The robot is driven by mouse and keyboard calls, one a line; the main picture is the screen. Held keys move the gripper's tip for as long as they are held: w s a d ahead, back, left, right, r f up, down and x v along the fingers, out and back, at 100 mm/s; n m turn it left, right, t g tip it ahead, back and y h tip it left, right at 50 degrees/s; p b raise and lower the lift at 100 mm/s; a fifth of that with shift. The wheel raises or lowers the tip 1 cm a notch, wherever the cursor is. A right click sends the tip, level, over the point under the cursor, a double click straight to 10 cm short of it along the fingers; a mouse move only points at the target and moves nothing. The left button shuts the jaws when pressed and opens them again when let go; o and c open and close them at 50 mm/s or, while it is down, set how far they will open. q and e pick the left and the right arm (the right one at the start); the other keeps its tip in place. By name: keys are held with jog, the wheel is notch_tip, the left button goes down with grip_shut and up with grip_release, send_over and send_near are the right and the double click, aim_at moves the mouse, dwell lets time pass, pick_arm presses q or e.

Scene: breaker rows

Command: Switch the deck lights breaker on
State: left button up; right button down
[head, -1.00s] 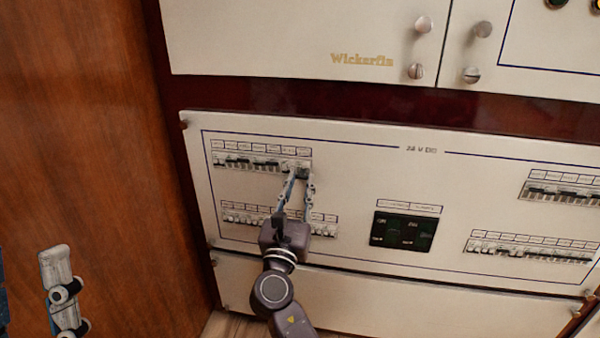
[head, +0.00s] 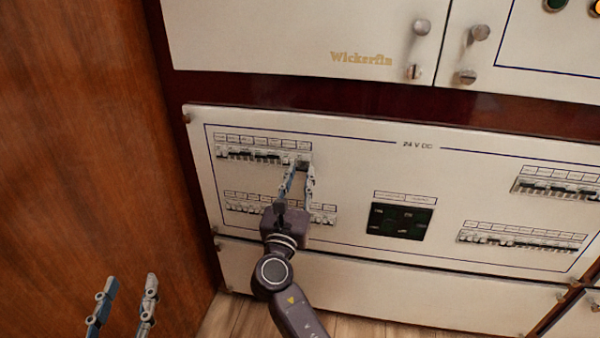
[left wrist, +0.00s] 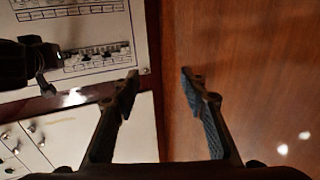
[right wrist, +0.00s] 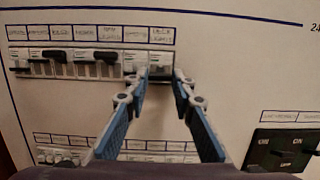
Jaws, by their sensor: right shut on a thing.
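The deck lights breaker (right wrist: 160,63) is the rightmost one in the upper left row, under a label reading DECK LIGHTS (right wrist: 161,35). My right gripper (right wrist: 163,75) has its fingertips close together on either side of this breaker's dark lever, shut on it. The fingertips partly hide the lever, so I cannot tell its position for sure. In the head view, my right gripper (head: 300,168) reaches up to the right end of that row (head: 262,154). My left gripper (head: 125,285) is open and empty, low in front of the wood wall; its spread fingers show in the left wrist view (left wrist: 159,77).
Neighbouring breakers (right wrist: 84,63) sit close on the left. A lower breaker row (head: 245,207) lies behind my right gripper. A black switch panel (head: 399,221) and two more rows (head: 522,239) are further right. A wood wall (head: 90,150) bounds the left.

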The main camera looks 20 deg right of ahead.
jog(key=shift+r+p, duration=0.2)
jog(key=shift+p, duration=0.6)
pick_arm(q)
notch_tip(320, 180, down, 10)
jog(key=s+a+g+y, duration=0.1)
jog(key=s+a+g, duration=0.1)
jog(key=g, duration=0.3)
jog(key=shift+s+r, duration=0.15)
jog(key=shift+s, duration=0.3)
pick_arm(e)
jog(key=c, duration=1.6)
grip_release()
jog(key=shift+f, duration=0.15)
